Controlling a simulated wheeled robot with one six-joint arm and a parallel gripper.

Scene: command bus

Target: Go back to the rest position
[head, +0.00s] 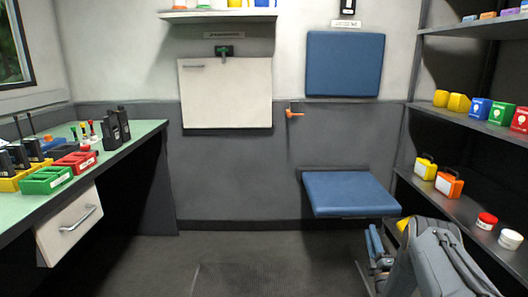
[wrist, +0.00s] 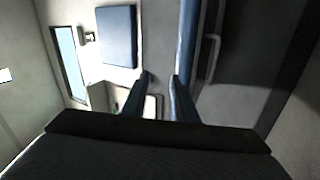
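My gripper (head: 370,252) is low at the right of the head view, beside the lower right shelf and in front of the blue fold-down seat. My grey arm (head: 445,262) shows next to it, at the bottom right. In the wrist view my gripper (wrist: 163,78) has its two dark fingers apart, with nothing seen between them. The wrist view also shows a blue wall panel (wrist: 117,36) and a pale handle (wrist: 211,58) beyond the fingers.
A green-topped desk (head: 135,130) with radios and red, green and yellow trays stands left, its drawer (head: 70,226) below. Right shelves (head: 465,205) hold small boxes and jars close to my arm. The blue seat (head: 348,193) juts from the back wall. The middle floor (head: 240,265) is clear.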

